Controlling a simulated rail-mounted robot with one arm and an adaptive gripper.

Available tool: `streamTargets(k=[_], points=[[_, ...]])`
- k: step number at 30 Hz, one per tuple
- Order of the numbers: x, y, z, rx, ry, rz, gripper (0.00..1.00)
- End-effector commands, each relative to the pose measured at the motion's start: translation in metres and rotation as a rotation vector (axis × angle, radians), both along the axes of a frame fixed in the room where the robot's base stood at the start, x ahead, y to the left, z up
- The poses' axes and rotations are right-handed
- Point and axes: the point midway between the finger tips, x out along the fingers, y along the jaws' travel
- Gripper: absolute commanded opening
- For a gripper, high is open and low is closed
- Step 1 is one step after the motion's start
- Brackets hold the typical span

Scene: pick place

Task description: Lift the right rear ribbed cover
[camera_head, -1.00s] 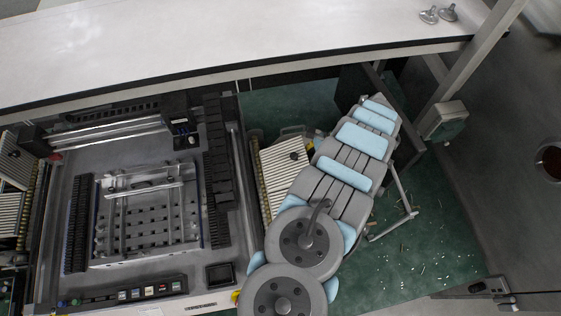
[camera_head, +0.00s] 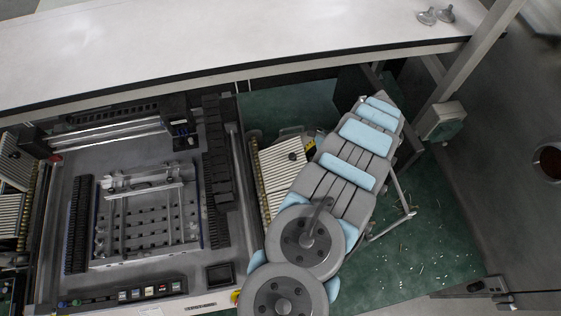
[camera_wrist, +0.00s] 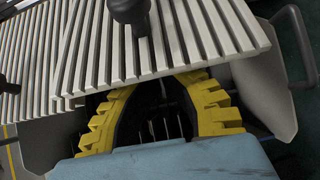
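The pale ribbed cover (camera_head: 276,178) with a dark knob lies on the right side of the machine in the head view, partly hidden by my arm. In the wrist view the ribbed cover (camera_wrist: 100,50) fills the upper part, with its black knob (camera_wrist: 130,8) at the top. My gripper (camera_wrist: 160,85) has yellow toothed fingers that stand apart at their bases and lean together toward the cover's near edge. Their tips are hidden at that edge, so I cannot tell whether they grip it. In the head view only a little yellow shows beside the cover.
Another ribbed panel (camera_wrist: 25,45) lies at the left of the wrist view, partly overlapped by this cover. A grey bracket with a handle (camera_wrist: 300,45) stands at the right. A long white tabletop (camera_head: 200,45) runs behind the machine. Green floor (camera_head: 420,250) with scattered bits lies right.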

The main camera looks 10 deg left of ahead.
Motion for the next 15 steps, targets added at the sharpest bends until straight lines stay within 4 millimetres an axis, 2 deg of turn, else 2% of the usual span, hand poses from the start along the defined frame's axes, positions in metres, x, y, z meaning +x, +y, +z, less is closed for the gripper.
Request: streamTargets(k=[15], points=[[0.0,0.001,0.013,0.0,-0.001,0.001,0.0]])
